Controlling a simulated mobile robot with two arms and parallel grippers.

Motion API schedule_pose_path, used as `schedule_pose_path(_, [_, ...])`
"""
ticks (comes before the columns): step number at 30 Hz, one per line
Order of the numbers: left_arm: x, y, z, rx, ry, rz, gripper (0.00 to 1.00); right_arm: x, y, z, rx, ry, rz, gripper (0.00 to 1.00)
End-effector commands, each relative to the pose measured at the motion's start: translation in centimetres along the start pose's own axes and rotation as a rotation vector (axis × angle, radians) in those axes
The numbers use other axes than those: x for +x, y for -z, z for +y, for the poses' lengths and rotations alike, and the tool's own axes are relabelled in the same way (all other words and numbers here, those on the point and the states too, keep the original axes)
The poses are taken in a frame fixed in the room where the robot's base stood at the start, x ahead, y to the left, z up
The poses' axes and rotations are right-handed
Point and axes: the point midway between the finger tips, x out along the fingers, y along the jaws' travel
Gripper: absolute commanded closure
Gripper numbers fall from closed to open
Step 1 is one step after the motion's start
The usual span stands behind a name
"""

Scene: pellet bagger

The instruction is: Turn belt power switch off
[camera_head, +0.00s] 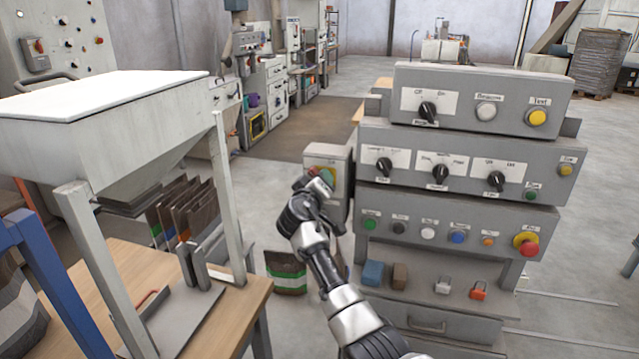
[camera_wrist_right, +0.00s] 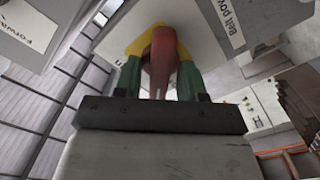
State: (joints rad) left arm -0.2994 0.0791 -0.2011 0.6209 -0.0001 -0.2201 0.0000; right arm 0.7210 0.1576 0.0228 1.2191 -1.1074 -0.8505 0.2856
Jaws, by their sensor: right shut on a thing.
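The belt power switch is a red rotary handle (camera_wrist_right: 160,50) on a yellow backing, beside a label (camera_wrist_right: 228,22) partly reading "Belt pow". It sits on a small grey box (camera_head: 340,156) at the left side of the control console. My right gripper (camera_head: 322,180) reaches up to the box front. In the wrist view its two green fingers (camera_wrist_right: 158,78) are shut on the red handle, one on each side. The hand hides much of the switch in the head view, and the handle's on or off position cannot be read. My left gripper is in neither view.
The grey control console (camera_head: 470,150) with several knobs and buttons stands just right of my arm; a red emergency button (camera_head: 526,243) is on its lower panel. A hopper stand (camera_head: 100,120) and a wooden table (camera_head: 235,310) are on the left.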

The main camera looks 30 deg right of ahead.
Motion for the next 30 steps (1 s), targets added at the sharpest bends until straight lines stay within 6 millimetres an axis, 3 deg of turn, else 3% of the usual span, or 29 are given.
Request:
schedule_pose_path(18, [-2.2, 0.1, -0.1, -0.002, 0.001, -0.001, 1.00, 0.0, 0.0, -0.1, -0.565, 0.001, -0.002, 0.83])
schedule_pose_path(30, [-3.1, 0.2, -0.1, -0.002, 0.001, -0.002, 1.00, 0.0, -0.1, -0.2, -0.771, 0.001, 0.000, 0.83])
